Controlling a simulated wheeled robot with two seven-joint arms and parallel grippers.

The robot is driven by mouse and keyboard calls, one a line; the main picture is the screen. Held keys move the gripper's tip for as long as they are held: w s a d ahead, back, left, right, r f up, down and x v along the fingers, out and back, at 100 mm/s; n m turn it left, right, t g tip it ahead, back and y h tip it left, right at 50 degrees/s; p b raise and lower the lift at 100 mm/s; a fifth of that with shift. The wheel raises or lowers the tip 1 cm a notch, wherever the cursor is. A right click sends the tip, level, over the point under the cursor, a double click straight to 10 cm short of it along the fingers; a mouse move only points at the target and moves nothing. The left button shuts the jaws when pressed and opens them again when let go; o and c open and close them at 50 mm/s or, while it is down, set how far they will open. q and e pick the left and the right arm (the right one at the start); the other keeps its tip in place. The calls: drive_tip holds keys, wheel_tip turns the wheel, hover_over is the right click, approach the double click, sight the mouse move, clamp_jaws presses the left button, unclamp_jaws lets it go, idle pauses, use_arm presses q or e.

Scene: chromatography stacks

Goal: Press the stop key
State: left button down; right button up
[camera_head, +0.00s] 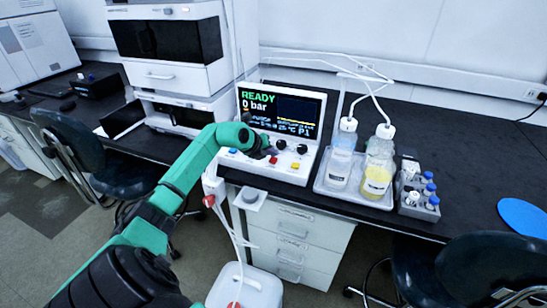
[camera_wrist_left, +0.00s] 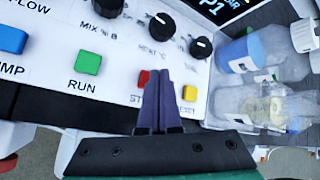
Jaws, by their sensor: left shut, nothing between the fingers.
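The stop key is a small red key (camera_wrist_left: 143,78) on the sloped white panel of the control unit. In the left wrist view the fingers cover part of it and of its label. It also shows in the head view (camera_head: 273,160). My left gripper (camera_wrist_left: 158,76) is shut and empty, its fingertips pointing at the panel just right of the red key, between it and the yellow key (camera_wrist_left: 189,93). I cannot tell whether the tips touch the panel. In the head view my left gripper (camera_head: 268,151) is just above the red key. My right gripper is not in view.
A green RUN key (camera_wrist_left: 88,62) and a blue key (camera_wrist_left: 12,39) lie left of the red one. Black knobs (camera_wrist_left: 201,47) stand above. The display (camera_head: 280,108) reads READY, 0 bar. A tray (camera_head: 352,193) with bottles stands close to the right of the unit.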

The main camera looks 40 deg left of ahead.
sight(272, 161)
use_arm(q)
drive_tip(key=shift+r, duration=0.2)
wheel_tip(272, 161, up, 5)
drive_tip(key=p, duration=0.4)
drive_tip(key=shift+f, duration=0.1)
idle(0.8)
